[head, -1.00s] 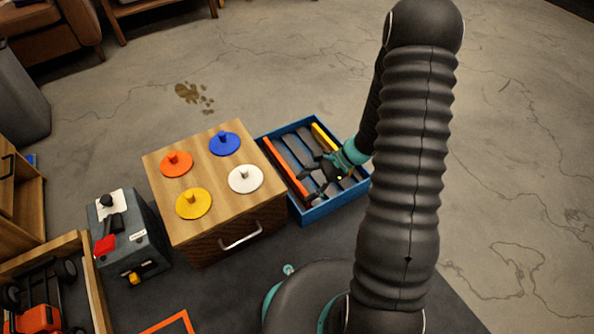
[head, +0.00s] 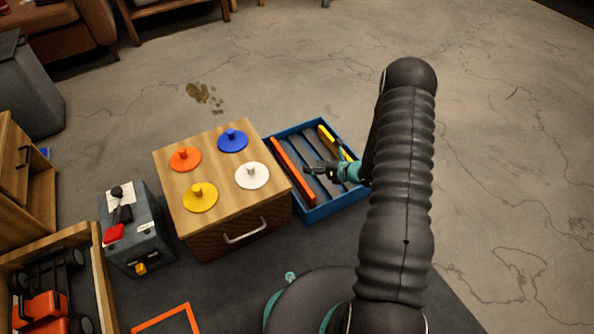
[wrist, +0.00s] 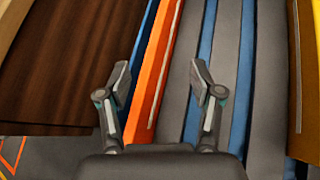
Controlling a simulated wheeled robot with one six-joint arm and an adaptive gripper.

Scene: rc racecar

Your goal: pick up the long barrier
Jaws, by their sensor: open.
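A long orange barrier (head: 294,171) lies along the left side of the blue tray (head: 337,207). My gripper (head: 312,168) is open and empty at the tray, just right of the barrier's middle in the head view. In the wrist view, the orange barrier (wrist: 154,78) runs lengthwise between the two open fingers of my gripper (wrist: 161,82), nearer the left finger. How far the fingertips are above it is hard to tell. A yellow bar (head: 327,137) lies on the tray's right side, partly hidden by my arm.
A wooden drawer box (head: 222,214) with several coloured knobbed discs stands close against the tray's left side. A grey box (head: 135,233) with a red part is further left. Open concrete floor (head: 270,70) lies beyond the tray.

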